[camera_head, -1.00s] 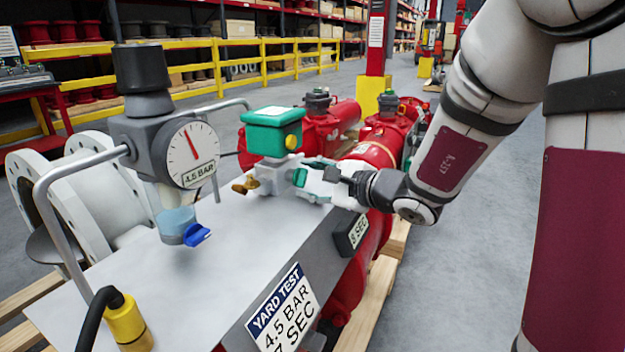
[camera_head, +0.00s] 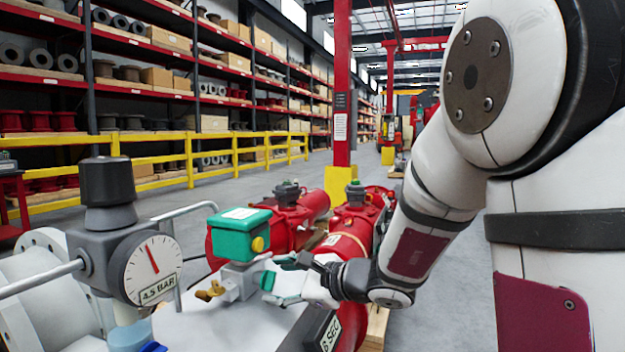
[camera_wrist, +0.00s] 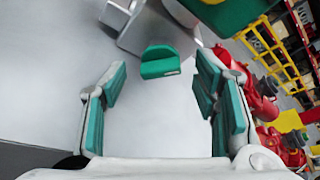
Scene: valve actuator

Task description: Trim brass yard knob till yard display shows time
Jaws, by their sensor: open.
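The brass knob (camera_head: 210,291) sticks out on the left of the grey valve block (camera_head: 238,282), under a green actuator box (camera_head: 240,234). The black yard display (camera_head: 322,330) appears to read 6 SEC and is partly cut off by the bottom edge. My gripper (camera_head: 283,278) is open on the right of the block, on the side away from the brass knob. In the wrist view my gripper (camera_wrist: 161,92) has its green pads wide apart. A green tab (camera_wrist: 160,62) on the block sits ahead between them, untouched. The brass knob is not visible there.
A gauge (camera_head: 152,268) marked 4.5 BAR stands left on the grey bench, with a metal rail (camera_head: 40,280) beside it. Red cylinders (camera_head: 345,240) lie behind my gripper. Yellow barriers (camera_head: 150,165) and shelving are far behind.

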